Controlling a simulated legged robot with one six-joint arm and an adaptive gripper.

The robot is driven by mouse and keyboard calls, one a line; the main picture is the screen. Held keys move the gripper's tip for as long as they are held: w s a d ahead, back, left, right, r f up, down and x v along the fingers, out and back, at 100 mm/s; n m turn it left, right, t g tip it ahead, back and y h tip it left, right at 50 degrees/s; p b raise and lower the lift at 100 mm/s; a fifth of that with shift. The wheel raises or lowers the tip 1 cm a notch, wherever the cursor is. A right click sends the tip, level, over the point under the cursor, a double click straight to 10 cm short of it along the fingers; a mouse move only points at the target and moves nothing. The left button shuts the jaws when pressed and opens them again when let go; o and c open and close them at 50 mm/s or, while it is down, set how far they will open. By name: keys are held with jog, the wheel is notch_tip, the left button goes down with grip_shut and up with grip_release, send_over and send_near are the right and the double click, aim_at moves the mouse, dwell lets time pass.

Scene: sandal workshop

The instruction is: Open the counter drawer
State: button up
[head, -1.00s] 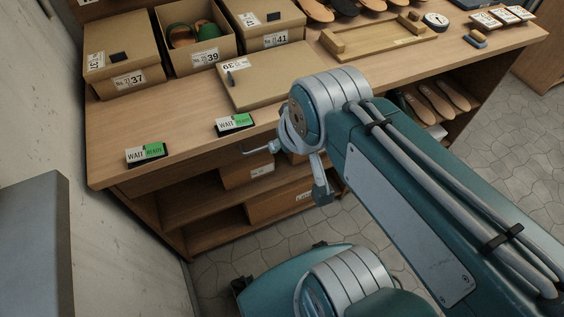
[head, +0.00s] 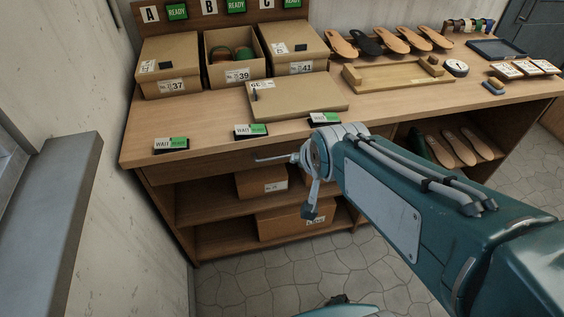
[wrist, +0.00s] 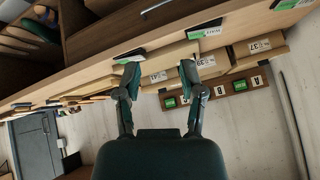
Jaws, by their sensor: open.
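The counter (head: 215,133) is a wooden bench along the wall. Its drawer front (head: 225,162) lies just under the top and looks flush, so the drawer appears shut. A slim grey bar handle (head: 272,160) shows there, close to my gripper (head: 303,187). In the wrist view the handle (wrist: 156,7) is at the top edge, beyond the fingers and apart from them. My gripper (wrist: 160,74) is open with nothing between its two dark teal fingers. My arm hides the right part of the drawer front in the head view.
Wait/ready signs (head: 171,145) line the counter's front edge. Boxes (head: 170,84), a flat cardboard lid (head: 298,101) and sandal soles (head: 385,41) stand on top. Open shelves (head: 220,206) hold boxes below. A grey ledge (head: 60,200) is at left; the tiled floor (head: 270,280) in front is clear.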

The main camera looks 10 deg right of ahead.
aim_at(278, 158)
jog(key=w+f+m+t, duration=0.4)
jog(key=w+f+m, duration=0.3)
jog(key=w+f, duration=0.45)
notch_tip(278, 158, down, 12)
jog(key=w+m+t, duration=0.3)
jog(key=m+t, duration=0.1)
jog(key=m, duration=0.3)
jog(key=w, duration=0.3)
jog(key=w+f, duration=0.1)
jog(key=w, duration=0.2)
jog(key=w+f, duration=0.1)
jog(key=w, duration=0.3)
jog(key=shift+a, duration=0.15)
grip_shut()
